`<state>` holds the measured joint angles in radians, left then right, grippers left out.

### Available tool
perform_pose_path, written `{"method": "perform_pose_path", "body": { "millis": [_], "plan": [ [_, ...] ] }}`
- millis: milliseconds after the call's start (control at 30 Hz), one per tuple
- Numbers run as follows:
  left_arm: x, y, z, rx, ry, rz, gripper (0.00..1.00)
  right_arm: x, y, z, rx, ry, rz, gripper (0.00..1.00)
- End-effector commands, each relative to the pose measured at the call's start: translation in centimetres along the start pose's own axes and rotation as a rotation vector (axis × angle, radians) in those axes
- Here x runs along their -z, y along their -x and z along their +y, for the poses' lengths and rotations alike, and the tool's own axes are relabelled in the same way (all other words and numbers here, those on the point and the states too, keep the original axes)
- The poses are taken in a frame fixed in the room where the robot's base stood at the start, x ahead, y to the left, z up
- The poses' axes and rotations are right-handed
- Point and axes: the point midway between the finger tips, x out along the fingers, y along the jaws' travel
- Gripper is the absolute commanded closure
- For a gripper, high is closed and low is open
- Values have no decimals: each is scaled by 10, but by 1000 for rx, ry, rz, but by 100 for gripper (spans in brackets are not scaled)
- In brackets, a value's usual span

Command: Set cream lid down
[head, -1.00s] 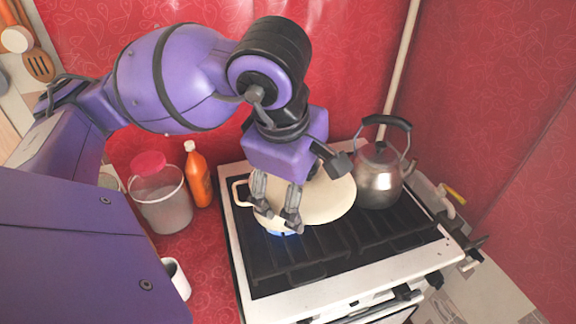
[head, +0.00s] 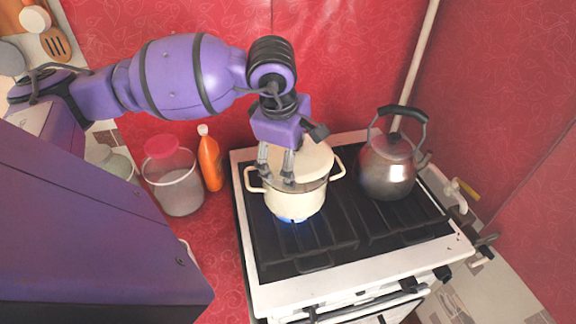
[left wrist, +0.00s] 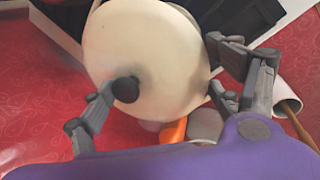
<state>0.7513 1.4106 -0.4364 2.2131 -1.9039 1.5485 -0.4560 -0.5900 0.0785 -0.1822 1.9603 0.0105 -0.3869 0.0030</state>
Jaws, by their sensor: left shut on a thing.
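The round cream lid (head: 313,160) is above the back part of a cream two-handled pot (head: 296,204), tilted. I cannot tell whether it touches the rim. My left gripper (head: 277,174) is shut on the lid, over the front left of the pot. In the left wrist view the lid (left wrist: 165,50) fills the upper middle, with its dark knob (left wrist: 126,89) beside one finger of the left gripper (left wrist: 165,95). The exact contact is unclear. My right gripper is not in view.
The pot stands over a blue flame on the stove (head: 330,240). A metal kettle (head: 388,170) stands close on its right. Left of the stove are an orange bottle (head: 210,165) and a jar with a red lid (head: 174,185). The front grates are clear.

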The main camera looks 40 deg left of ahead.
Motion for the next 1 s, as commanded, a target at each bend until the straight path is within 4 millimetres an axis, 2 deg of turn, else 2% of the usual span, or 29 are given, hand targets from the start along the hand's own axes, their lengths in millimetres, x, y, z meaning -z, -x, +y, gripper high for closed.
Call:
{"method": "perform_pose_path", "body": {
  "millis": [200,400,767,800,900,1000],
  "plan": [
    [7,-16,4,2,2,0,44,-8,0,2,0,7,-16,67],
    [5,-42,-5,0,0,-1,44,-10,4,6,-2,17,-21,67],
    [6,-47,-6,1,-1,0,44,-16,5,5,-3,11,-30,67],
    [6,-48,-6,1,-1,0,15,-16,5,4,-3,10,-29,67],
    [5,-46,-6,0,0,0,2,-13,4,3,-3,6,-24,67],
    [5,-46,-6,-1,0,0,0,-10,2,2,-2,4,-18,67]
  ]
}}
